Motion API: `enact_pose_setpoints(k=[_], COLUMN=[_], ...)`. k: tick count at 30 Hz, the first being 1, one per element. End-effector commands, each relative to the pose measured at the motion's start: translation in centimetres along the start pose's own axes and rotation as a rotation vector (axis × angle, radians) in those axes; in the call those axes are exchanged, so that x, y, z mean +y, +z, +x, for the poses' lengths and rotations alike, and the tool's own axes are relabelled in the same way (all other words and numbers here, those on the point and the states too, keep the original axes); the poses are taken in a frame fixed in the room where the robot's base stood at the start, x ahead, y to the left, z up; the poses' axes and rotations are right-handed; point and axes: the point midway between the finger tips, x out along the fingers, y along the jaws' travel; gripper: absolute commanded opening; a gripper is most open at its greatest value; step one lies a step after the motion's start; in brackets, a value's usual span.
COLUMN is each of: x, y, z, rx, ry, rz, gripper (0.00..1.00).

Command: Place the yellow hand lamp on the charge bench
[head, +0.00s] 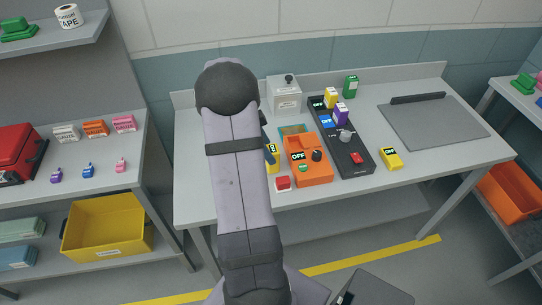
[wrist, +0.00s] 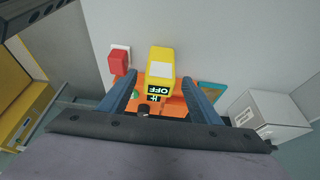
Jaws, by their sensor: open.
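A yellow block-shaped lamp (wrist: 161,62) with a dark OFF label lies between my finger tips in the wrist view, with a gap on both sides. In the head view only part of this yellow lamp (head: 274,159) shows, beside the orange unit and partly behind my arm. My gripper (wrist: 160,78) is open and holds nothing. In the head view it is mostly hidden by my arm; a blue-grey finger (head: 269,155) shows. The grey bench (head: 440,173) spans the middle of the head view; no label names it as the charge bench.
An orange unit (head: 309,174), a red block (head: 283,183) and a grey box (head: 285,97) stand close by. A long black tray (head: 352,166) holds several small things. Another yellow block (head: 390,158) lies to its right, before a dark grey mat (head: 430,120). The bench's right front is clear.

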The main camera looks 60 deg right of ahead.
Motion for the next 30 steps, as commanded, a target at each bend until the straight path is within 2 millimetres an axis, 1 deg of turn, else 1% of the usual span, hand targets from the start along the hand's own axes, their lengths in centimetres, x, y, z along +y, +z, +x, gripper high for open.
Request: enact_pose_setpoints(k=[1, 6, 12, 17, 24, 26, 28, 29, 30], x=[-0.1, -0.1, -0.1, 0.0, 0.1, 0.2, 0.7, 0.9, 1.4], y=[0.1, 0.1, 0.0, 0.0, 0.2, 0.7, 1.8, 2.5, 3.5], z=[-0.9, -3.8, -6.0, -6.8, -6.9, -7.1, -7.5, -7.8, -8.1], rx=[-0.001, -0.001, 0.000, 0.000, -0.002, -0.007, -0.019, -0.026, -0.036], ry=[-0.006, -0.004, -0.002, 0.000, 0.000, -0.004, -0.011, -0.016, -0.024], rz=[0.001, 0.001, 0.000, 0.000, -0.010, -0.036, -0.097, -0.135, -0.199], gripper=[0.58, 0.58, 0.58, 0.58, 0.58, 0.58, 0.58, 0.58, 0.58])
